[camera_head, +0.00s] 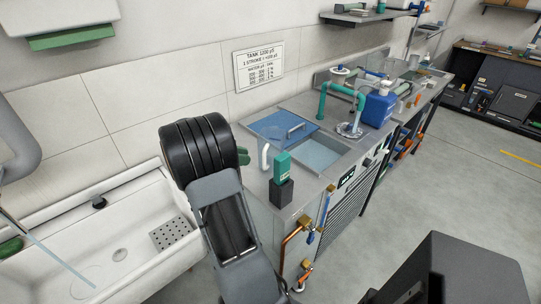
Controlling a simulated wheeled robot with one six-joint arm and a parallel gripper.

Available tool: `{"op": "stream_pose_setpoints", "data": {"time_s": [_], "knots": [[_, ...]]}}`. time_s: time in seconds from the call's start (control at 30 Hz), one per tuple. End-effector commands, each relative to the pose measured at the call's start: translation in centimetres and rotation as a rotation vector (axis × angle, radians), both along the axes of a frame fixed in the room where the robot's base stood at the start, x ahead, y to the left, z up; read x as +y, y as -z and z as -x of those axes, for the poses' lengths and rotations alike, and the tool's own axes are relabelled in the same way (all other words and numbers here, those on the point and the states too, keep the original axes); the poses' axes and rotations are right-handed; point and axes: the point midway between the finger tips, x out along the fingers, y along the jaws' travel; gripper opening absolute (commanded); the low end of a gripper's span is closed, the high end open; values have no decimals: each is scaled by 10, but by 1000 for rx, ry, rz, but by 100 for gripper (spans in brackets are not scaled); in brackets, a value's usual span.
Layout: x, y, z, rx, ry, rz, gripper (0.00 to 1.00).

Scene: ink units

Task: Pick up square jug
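A blue square-sided jug (379,109) with a pale cap stands upright on the far part of the steel counter (309,187), right of the green pipe. It is the only thing I can make out as a square jug, though it is small in view. My arm rises at the centre left, well apart from the blue jug. My gripper cannot be made out; the arm's end is turned away or hidden behind its dark links.
A green block (282,167) on a dark box (281,192) stands at the counter's near end. A white sink (140,204) lies left. Floor (460,190) at right is clear.

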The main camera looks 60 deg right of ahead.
Motion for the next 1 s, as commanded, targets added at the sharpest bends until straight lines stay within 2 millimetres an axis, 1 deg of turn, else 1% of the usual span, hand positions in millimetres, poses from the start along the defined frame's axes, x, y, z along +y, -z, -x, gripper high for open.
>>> {"op": "stream_pose_setpoints", "data": {"time_s": [0.03,0.13,0.37,0.7,0.8,1.0], "knots": [[-5,3,6,1,3,-1,28],[-13,7,13,0,1,0,28],[-20,12,21,-1,0,0,28],[-43,32,49,-1,1,0,28],[-47,34,53,-2,0,-1,28],[-49,35,54,-3,-1,-1,28]]}}
